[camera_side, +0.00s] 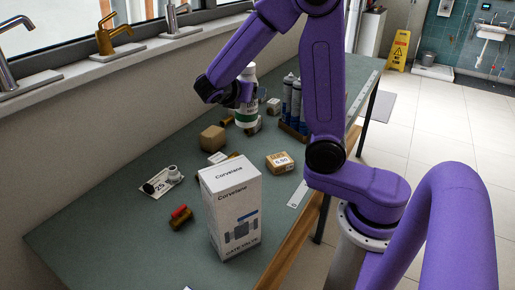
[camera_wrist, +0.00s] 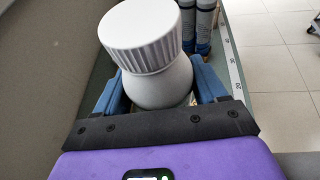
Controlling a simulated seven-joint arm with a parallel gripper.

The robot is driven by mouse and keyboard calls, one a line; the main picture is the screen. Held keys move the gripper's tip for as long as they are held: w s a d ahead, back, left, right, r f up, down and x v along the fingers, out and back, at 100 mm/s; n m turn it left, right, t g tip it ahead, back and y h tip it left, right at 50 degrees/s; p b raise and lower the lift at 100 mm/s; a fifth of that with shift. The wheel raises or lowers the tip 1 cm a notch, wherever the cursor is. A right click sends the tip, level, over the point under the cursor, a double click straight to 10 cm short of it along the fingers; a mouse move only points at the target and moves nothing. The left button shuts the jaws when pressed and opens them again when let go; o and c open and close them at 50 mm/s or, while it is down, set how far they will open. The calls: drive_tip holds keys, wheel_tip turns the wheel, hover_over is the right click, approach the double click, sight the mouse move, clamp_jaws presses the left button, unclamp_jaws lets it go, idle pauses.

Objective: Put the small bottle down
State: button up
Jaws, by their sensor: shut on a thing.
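The small bottle (camera_side: 246,108) is white with a green band on its label. My gripper (camera_side: 242,94) is shut on it and holds it upright over the far part of the green bench. In the wrist view, the bottle's white ribbed cap (camera_wrist: 140,34) and rounded shoulder fill the middle, with a blue finger of my gripper (camera_wrist: 165,92) on each side. In the side view a small brownish item shows just below the bottle. I cannot tell whether the bottle's base touches anything.
The bench (camera_side: 100,238) holds a tall Corvelane box (camera_side: 232,212), a cardboard box (camera_side: 213,138), a small labelled box (camera_side: 280,162), a red-handled valve (camera_side: 180,217) and a grey fitting on a card (camera_side: 162,181). Blue-and-white tubes (camera_side: 291,100) stand right of the bottle. Taps line the sill.

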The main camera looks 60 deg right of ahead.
drive_tip(key=s+d+m+g, duration=0.5)
drive_tip(key=s+d+g, duration=0.1)
drive_tip(key=s+d, duration=0.15)
drive_tip(key=w+d+f, duration=0.2)
drive_tip(key=w+f, duration=0.4)
drive_tip(key=f, duration=0.3)
drive_tip(key=w+d+f, duration=0.3)
drive_tip(key=w+f, duration=0.2)
drive_tip(key=f, duration=0.4)
drive_tip(key=shift+w+d, duration=0.35)
drive_tip(key=shift+w, duration=0.05)
drive_tip(key=o, duration=1.5)
drive_tip(key=shift+f, duration=0.1)
